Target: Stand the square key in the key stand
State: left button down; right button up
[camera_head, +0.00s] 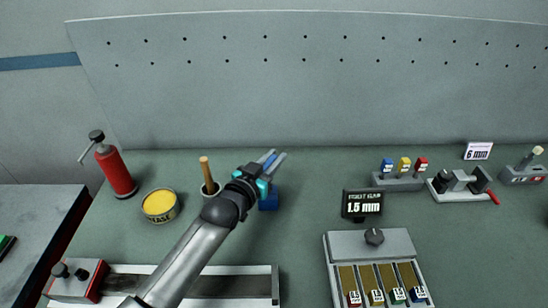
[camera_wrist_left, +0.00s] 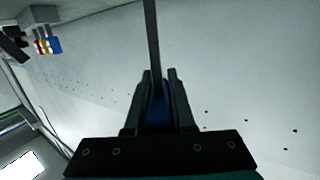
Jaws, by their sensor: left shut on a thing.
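My left gripper (camera_head: 277,156) is raised over the middle of the green bench, fingers pointing away to the upper right. It is shut on the square key, whose blue part (camera_head: 269,160) shows between the fingers. In the left wrist view, a long dark shaft (camera_wrist_left: 152,38) sticks out past the fingertips (camera_wrist_left: 157,76), with the blue part (camera_wrist_left: 157,110) between them. A blue block (camera_head: 269,201), perhaps the key stand, sits on the bench just below the gripper, partly hidden by it. My right gripper is not in view.
Right are a 1.5 mm display (camera_head: 361,204), a label magazine (camera_head: 371,245), a rack of coloured pieces (camera_head: 400,182) and a clamp (camera_head: 459,183).

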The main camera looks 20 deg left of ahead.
pick_arm(q)
jog(key=shift+f+b, duration=1.15)
jog(key=shift+f, duration=0.55)
jog(key=c, duration=0.7)
grip_release()
jog(key=p+v, duration=0.2)
jog(key=v, duration=1.3)
jog(key=shift+s+r, duration=0.1)
jog(key=shift+r, duration=0.05)
